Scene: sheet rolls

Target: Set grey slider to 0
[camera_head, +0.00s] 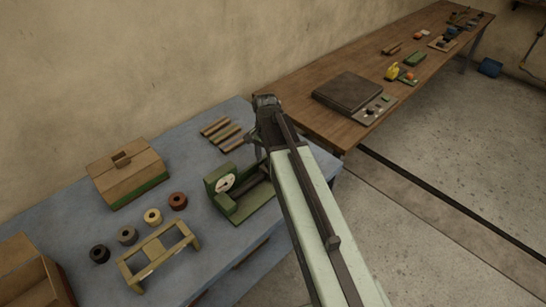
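I cannot make out a grey slider for certain. A green device (222,203) with a round white dial (225,183) stands on the blue table, and my arm hides part of its right side. A dark grey flat box (347,90) lies on the wooden table, with a lighter panel (374,110) carrying small parts at its front right. My gripper (258,150) is at the far end of my pale green arm, above the blue table behind the green device. Its fingers are too small and dark to tell open from shut.
On the blue table (75,210) are a wooden box (128,176), several rolls, a yellowish stand (158,255), short bars (222,133) and an open box (30,275). The wooden table (305,85) bears small items towards its far end.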

